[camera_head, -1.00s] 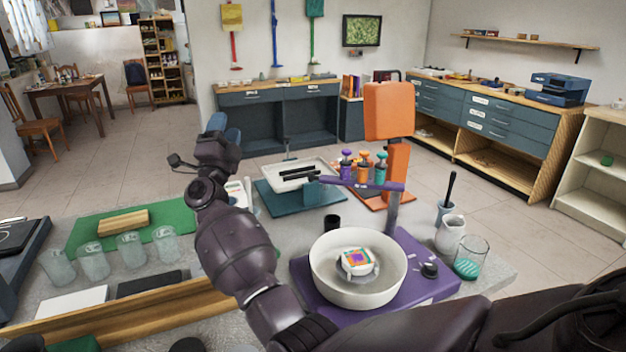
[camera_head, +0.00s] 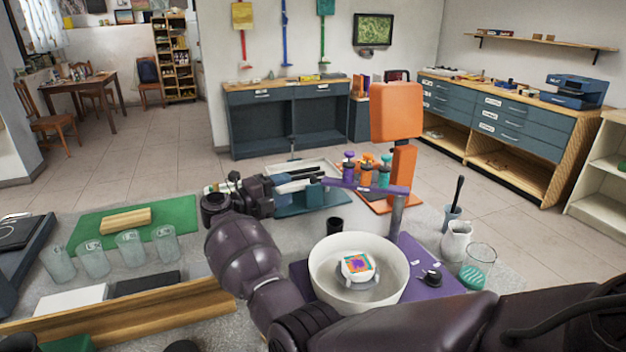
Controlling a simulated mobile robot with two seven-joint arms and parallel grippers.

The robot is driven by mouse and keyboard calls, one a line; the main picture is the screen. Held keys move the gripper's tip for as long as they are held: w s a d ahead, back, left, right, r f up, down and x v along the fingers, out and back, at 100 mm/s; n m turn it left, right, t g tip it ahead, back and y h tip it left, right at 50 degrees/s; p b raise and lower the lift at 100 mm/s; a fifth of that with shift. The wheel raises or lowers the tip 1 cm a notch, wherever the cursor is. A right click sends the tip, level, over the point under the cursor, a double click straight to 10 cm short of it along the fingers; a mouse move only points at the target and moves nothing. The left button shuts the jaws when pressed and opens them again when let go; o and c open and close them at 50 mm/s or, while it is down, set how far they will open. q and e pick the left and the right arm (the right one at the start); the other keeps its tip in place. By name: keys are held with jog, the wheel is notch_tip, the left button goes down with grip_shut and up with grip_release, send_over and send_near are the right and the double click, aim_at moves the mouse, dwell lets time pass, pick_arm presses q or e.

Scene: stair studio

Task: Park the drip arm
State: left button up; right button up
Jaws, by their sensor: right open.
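The drip arm (camera_head: 340,184) is a purple bar on a grey post (camera_head: 396,214). It extends left from the post, behind the white bowl (camera_head: 328,270). The bowl sits on a purple base (camera_head: 415,258) with a black knob (camera_head: 432,277). A small white piece with a colourful top (camera_head: 358,266) sits in the bowl. My right gripper (camera_head: 312,181) is open and points right at the drip arm's left end. I cannot tell if it touches the bar. My left gripper is out of view.
A white jug (camera_head: 457,240) and a glass with green contents (camera_head: 478,268) stand right of the base. An orange stand (camera_head: 402,165) rises behind the drip arm. Several glasses (camera_head: 130,250) and a green mat (camera_head: 186,214) are left.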

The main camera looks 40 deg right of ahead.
aim_at(313, 179)
jog(key=d, duration=0.9)
jog(key=shift+p, duration=0.3)
jog(key=shift+c, duration=0.4)
grip_shut()
